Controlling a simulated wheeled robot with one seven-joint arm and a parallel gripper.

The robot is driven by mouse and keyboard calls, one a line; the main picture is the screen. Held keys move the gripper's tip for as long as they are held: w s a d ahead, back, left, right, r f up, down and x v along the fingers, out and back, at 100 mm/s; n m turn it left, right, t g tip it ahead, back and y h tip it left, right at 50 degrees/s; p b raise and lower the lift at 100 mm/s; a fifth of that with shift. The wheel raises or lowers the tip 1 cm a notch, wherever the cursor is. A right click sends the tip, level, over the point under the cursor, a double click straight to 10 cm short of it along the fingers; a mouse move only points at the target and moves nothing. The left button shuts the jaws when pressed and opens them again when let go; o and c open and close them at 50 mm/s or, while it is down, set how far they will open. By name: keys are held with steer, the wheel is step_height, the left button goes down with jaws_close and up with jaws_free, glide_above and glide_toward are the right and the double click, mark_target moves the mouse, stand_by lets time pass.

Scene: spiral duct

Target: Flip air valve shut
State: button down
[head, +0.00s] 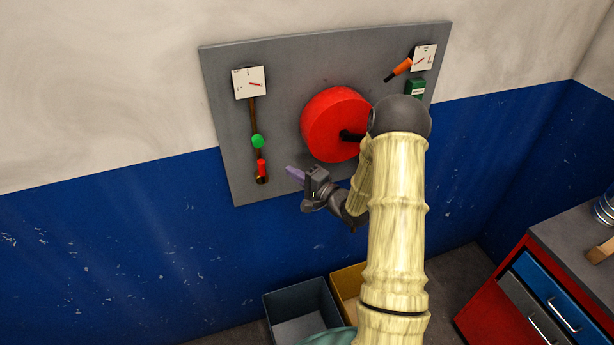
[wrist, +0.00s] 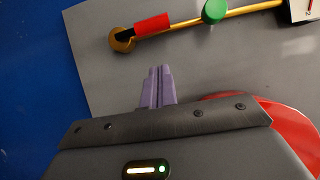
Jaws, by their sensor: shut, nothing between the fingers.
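A grey wall panel (head: 290,75) carries a brass pipe (head: 252,112) on its left side, with a white gauge (head: 250,83) at the top and a green round knob (head: 257,141) partway down. At the pipe's lower end is a brass fitting with a short red-sleeved lever (head: 261,167), lying along the pipe's line. The lever also shows in the wrist view (wrist: 152,24). No label readably names the air valve. My gripper (head: 290,172) is shut and empty, its purple fingers (wrist: 158,72) to the right of the lever in the head view, apart from it.
A large red disc (head: 325,110) is on the panel's middle, partly behind my arm. An orange-handled lever (head: 400,68), a second gauge (head: 424,57) and a green box (head: 415,89) are at upper right. Below stand bins (head: 300,305) and a red cabinet (head: 500,295).

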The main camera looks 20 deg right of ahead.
mark_target(262, 168)
steer(key=w+a+p, duration=0.1)
steer(key=a, duration=0.2)
steer(key=w+a+p, duration=0.1)
steer(key=shift+w+a+p, duration=0.3)
steer(key=shift+w+a, duration=0.05)
steer(key=shift+d+r, duration=0.1)
